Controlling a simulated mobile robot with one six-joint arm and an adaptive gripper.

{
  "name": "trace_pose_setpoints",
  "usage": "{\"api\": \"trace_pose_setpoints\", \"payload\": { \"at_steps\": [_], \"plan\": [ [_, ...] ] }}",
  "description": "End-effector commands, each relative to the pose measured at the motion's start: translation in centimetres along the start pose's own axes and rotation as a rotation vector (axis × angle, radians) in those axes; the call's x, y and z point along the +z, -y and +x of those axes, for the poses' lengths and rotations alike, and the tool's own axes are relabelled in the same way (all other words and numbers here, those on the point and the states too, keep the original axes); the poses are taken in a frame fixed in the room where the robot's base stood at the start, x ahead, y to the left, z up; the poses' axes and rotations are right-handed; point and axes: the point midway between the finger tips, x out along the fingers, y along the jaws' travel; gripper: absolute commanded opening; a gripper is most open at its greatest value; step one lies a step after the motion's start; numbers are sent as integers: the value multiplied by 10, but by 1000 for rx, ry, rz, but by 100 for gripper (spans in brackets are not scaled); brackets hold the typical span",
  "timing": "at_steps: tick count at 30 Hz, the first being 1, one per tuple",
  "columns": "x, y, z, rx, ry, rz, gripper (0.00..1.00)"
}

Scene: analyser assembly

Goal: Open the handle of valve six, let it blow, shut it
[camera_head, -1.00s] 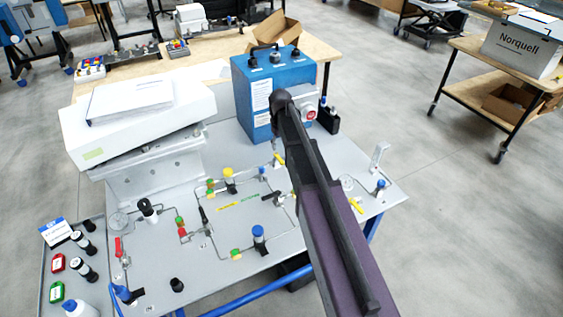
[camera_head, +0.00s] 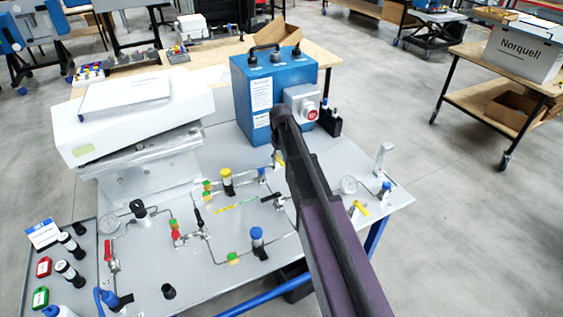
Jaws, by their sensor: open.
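The grey valve panel (camera_head: 200,275) carries thin tubing, gauges and several small valves. A red handle (camera_head: 109,255) is at the left, and black handles show at the middle (camera_head: 198,217) and beside my arm (camera_head: 277,200). Yellow handles show just left of my arm (camera_head: 280,161) and right of it (camera_head: 361,209). The valve numbers are too small to read, so I cannot tell which is valve six. My dark arm crosses the panel from the bottom right to the blue box. My gripper is not visible; the arm hides part of the panel.
A blue box (camera_head: 262,95) with a red button on a grey housing stands at the back of the panel. A white instrument (camera_head: 135,125) stands at the back left. A side tray (camera_head: 70,230) holds bottles and tags. A wooden cart (camera_head: 480,100) stands apart at right, with free floor between.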

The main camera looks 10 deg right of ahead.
Motion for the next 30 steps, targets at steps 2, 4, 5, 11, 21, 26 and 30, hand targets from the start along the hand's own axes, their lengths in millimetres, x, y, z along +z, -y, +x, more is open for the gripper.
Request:
{"api": "trace_pose_setpoints", "payload": {
  "at_steps": [2,4,5,11,21,26,30],
  "plan": [
    [0,0,2,0,0,0,57],
    [0,0,2,0,0,0,57],
    [0,0,2,0,0,0,57],
    [0,0,2,0,0,1,57],
    [0,-1,2,0,0,1,0],
    [0,-2,2,1,0,-2,0],
    [0,-2,2,1,0,-20,0]
  ]
}}
